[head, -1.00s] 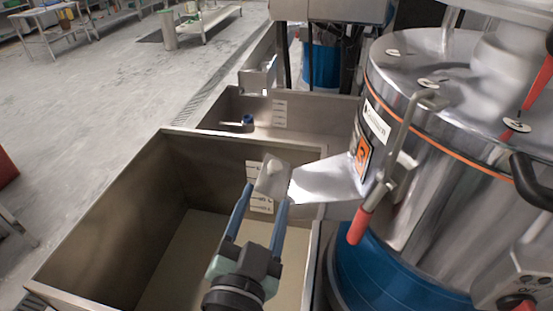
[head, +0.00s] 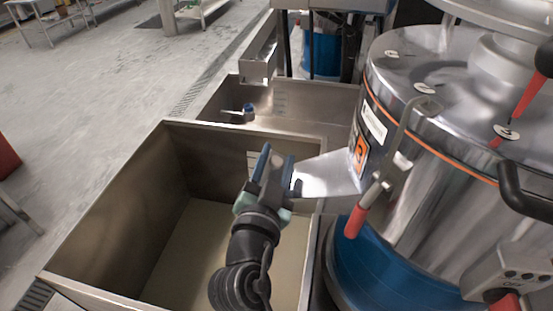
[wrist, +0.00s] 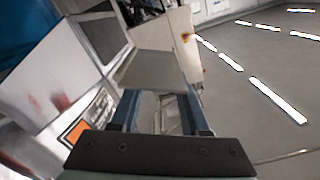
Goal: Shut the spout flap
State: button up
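The spout (head: 328,174) is a shiny metal chute sticking out left from the grinder over the bin. In the wrist view, which looks upside down, the spout (wrist: 50,75) is at left. Its dark framed mouth seems to show, with the flap (wrist: 155,68) as a grey panel standing out from it, apparently open. My gripper (head: 275,154) is at the spout's outer end. Its two blue fingers are apart, and the flap's panel shows between and just beyond their tips in the wrist view. In the head view the fingers mostly hide the flap. Contact cannot be told.
The grinder body (head: 440,150) with a red-handled latch (head: 356,218) stands close on the right. A deep metal bin (head: 90,215) lies beneath my gripper, with a second bin (head: 300,105) behind. Open floor (head: 110,75) lies at the left.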

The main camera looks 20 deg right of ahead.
grip_shut()
jog(key=shift+f, duration=0.1)
jog(key=n, duration=0.2)
jog(key=a+f+n+b, duration=0.1)
jog(key=n, duration=0.1)
jog(key=w+n+b, duration=0.1)
jog(key=shift+a+f+n, duration=0.15)
jog(key=shift+f+n, duration=0.05)
jog(key=shift+n, duration=0.2)
jog(key=shift+s+d+f+n+p, duration=0.15)
jog(key=shift+f+n, duration=0.8)
jog(key=shift+n, duration=1.9)
jog(key=shift+s+d+f+n+p, duration=0.2)
jog(key=shift+f+n, duration=0.8)
jog(key=shift+n, duration=1.9)
jog(key=shift+f+n+p, duration=0.25)
jog(key=shift+f+n, duration=0.7)
jog(key=shift+n, duration=1.9)
jog(key=shift+o, duration=1.6)
grip_release()
